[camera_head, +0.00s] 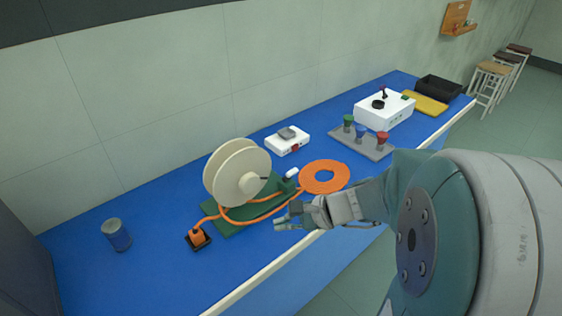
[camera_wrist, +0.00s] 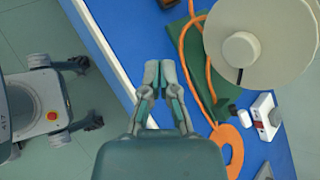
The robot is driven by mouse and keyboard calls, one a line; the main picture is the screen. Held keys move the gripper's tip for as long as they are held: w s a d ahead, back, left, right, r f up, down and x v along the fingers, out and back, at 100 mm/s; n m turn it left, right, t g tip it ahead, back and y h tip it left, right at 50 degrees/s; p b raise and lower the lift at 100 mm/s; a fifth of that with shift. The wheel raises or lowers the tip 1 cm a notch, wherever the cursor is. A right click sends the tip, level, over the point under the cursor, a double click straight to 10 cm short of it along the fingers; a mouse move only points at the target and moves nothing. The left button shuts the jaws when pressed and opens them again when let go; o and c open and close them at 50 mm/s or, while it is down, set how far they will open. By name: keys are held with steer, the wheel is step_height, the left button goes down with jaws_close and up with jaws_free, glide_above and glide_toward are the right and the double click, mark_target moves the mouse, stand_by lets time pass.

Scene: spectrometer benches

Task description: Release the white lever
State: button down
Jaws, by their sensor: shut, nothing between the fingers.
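My gripper (camera_head: 281,218) is in front of the base, near the bench's front edge, apart from the lever. In the wrist view my gripper (camera_wrist: 160,75) points toward the green mat side, its fingers shut and empty.
A coil of orange cord (camera_head: 325,177) lies right of the base. Behind are a white box with a red button (camera_head: 287,141) and a grey rack with coloured knobs (camera_head: 362,142). The blue bench (camera_head: 160,205) has bare room there.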

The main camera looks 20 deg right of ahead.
steer(key=w+d+f+m+t, duration=0.3)
steer(key=w+d+m+t, duration=0.1)
steer(key=d+m, duration=0.4)
steer(key=m+t+h, duration=0.4)
steer(key=m+h, duration=0.1)
steer(key=m, duration=0.2)
glide_toward(289, 175)
steer(key=s+d+f, duration=0.3)
steer(key=s+d, duration=0.1)
steer(key=s, duration=0.1)
steer(key=shift+s+f, duration=0.1)
steer(key=shift+y, duration=0.3)
steer(key=x, duration=0.9)
steer(key=shift+a+f, duration=0.1)
steer(key=shift+a, duration=0.05)
steer(key=w, duration=0.1)
steer(key=w+r, duration=0.1)
steer(key=w+a, duration=0.1)
steer(key=shift+w+r, duration=0.25)
steer(key=shift+w+a+r, duration=0.1)
steer(key=shift+w+r, duration=0.1)
steer(key=shift+w, duration=0.2)
